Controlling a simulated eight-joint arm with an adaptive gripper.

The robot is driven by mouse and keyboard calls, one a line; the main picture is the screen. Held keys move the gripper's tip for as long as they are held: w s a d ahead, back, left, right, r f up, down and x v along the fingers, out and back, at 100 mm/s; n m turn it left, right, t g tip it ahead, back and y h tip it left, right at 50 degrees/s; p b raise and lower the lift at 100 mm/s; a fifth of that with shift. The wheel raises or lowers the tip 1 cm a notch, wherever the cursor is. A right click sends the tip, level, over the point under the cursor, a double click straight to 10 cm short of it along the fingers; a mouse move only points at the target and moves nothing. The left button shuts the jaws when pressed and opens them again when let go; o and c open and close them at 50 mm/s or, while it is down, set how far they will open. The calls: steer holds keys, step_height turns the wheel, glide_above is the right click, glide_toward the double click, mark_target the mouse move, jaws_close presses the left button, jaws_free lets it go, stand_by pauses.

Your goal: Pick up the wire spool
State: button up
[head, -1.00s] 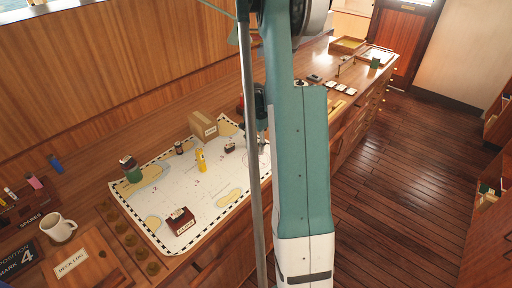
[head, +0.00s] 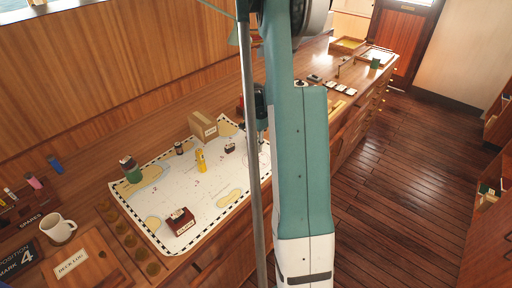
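I cannot make out for sure which thing is the wire spool. A small dark item (head: 230,148) lies on the chart near my gripper, and a small dark round item (head: 179,148) stands at the chart's back edge. A green item with a dark top (head: 131,170) stands at the chart's left end. My gripper (head: 263,132) hangs over the right part of the chart, partly hidden by my own arm. Its fingers are too small and covered to show whether they are open or holding anything.
The chart (head: 205,213) also carries a yellow bottle (head: 201,161), a cardboard box (head: 203,127) and a dark red box (head: 180,221). A white mug (head: 59,228) and a deck log (head: 72,264) are at the left. Trays (head: 376,55) stand at the far end.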

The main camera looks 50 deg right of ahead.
steer(key=shift+r, duration=4.95)
steer(key=w+a+r, duration=0.1)
steer(key=w+r, duration=0.2)
steer(key=w, duration=0.5)
steer(key=w+a+r, duration=0.1)
steer(key=w+r, duration=0.1)
steer(key=w, duration=0.5)
step_height(320, 180, up, 6)
glide_above(202, 118)
steer(key=shift+w+d+r+b, duration=0.1)
steer(key=shift+w+r+b, duration=0.05)
steer(key=shift+b, duration=0.2)
steer(key=shift+f, duration=3.15)
steer(key=shift+f, duration=0.15)
steer(key=shift+f, duration=1.75)
steer(key=shift+f, duration=0.15)
